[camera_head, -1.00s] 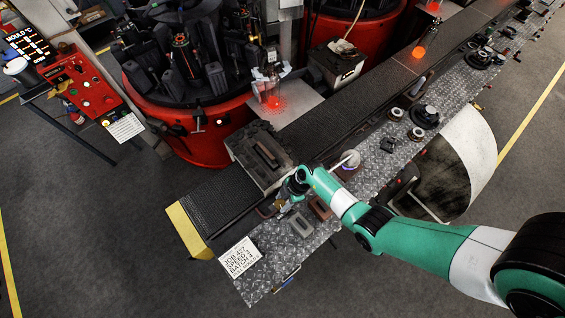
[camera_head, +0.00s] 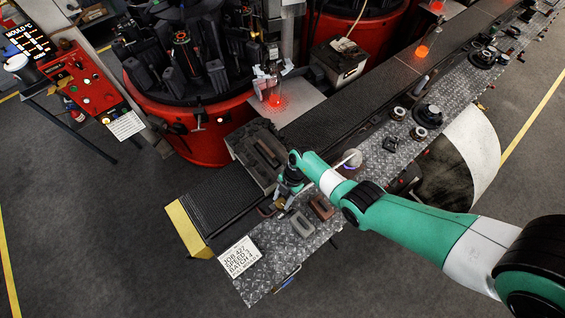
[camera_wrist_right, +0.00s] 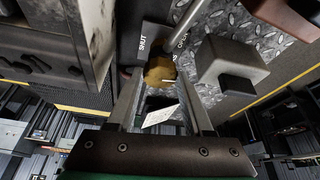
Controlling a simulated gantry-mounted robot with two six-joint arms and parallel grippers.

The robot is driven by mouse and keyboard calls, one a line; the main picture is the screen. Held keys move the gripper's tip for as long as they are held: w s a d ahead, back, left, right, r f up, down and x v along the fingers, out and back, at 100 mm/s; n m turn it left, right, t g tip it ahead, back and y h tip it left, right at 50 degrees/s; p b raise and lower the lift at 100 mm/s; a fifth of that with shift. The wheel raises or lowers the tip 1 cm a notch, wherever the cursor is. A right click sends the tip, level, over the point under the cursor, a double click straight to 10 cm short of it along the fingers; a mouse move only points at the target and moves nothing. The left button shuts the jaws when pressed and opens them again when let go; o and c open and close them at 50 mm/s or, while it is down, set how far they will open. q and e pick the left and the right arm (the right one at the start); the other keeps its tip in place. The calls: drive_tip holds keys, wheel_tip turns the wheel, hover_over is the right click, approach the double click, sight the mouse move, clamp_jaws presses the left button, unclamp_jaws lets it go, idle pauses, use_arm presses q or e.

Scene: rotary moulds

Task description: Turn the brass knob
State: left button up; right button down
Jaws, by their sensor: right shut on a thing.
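The brass knob (camera_wrist_right: 160,73) is a round, worn gold-coloured piece in the right wrist view, between the fingertips of my right gripper (camera_wrist_right: 163,82). The gripper is shut on it. A dark plate behind it carries the word SHUT (camera_wrist_right: 143,45) on the left, and a second, partly hidden word on the right. In the head view my right gripper (camera_head: 283,191) is at the near end of the metal bench, beside the dark mould block; the knob is too small and hidden to make out there. My left gripper is not in view.
The dark mould block (camera_head: 262,150) sits on the conveyor (camera_head: 217,190), left of the gripper. Grey (camera_head: 301,225) and brown (camera_head: 321,207) blocks lie close by on the diamond-plate bench (camera_head: 275,250).

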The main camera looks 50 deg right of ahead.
drive_tip(key=shift+c, duration=1.5)
unclamp_jaws()
drive_tip(key=p+v, duration=0.5)
drive_tip(key=v, duration=0.6)
drive_tip(key=shift+r, duration=0.3)
